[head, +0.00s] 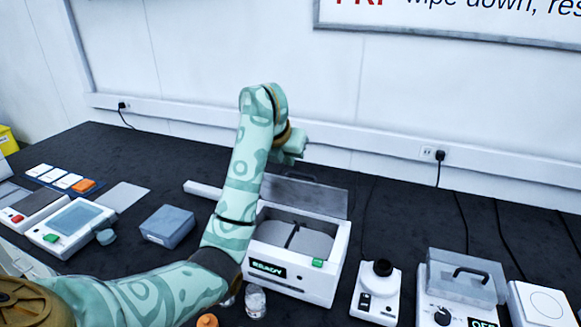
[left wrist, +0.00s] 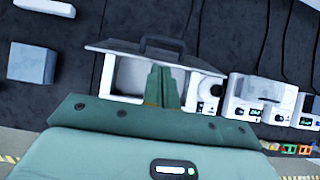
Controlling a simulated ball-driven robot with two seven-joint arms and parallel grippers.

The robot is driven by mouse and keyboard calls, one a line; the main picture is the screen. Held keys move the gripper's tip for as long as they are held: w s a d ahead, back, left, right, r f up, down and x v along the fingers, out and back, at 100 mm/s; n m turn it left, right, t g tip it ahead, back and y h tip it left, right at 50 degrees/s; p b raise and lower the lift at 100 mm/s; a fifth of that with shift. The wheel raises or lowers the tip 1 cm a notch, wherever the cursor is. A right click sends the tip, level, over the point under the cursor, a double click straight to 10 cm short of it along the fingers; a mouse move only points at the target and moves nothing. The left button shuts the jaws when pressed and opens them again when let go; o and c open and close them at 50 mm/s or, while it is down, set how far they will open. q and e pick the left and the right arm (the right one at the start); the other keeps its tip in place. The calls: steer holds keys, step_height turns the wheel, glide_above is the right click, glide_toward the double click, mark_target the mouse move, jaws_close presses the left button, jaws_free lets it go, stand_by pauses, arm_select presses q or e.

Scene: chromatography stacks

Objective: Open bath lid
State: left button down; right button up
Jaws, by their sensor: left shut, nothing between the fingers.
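A white bath-like box (head: 335,262) with a green READY display stands in the middle of the bench. Its grey lid (head: 330,198) stands raised along the back edge, and the grey interior shows. In the left wrist view the lid (left wrist: 112,47) has a dark handle (left wrist: 150,45). My left gripper (head: 294,143) is above and behind this box near the lid; its shut, empty fingers (left wrist: 166,86) overlap the box opening in the wrist view. I cannot tell whether they touch the lid. A second box at right, reading OFF, has a closed grey lid (head: 450,288) with a black handle.
A blue-grey block (head: 168,227) and a white instrument with a screen (head: 75,220) are left of my arm. A small white device (head: 375,300) stands between the two boxes. A small clear bottle (head: 255,302) stands in front of the READY box. The wall is close behind.

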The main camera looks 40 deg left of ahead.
mark_target(294, 182)
arm_select(q)
steer(key=b+x, duration=0.4)
steer(key=x, duration=0.4)
steer(key=shift+w+a+f, duration=0.1)
steer(key=shift+f, duration=0.3)
steer(key=shift+w+f, duration=0.2)
steer(key=shift+w, duration=0.05)
steer(key=shift+r, duration=0.1)
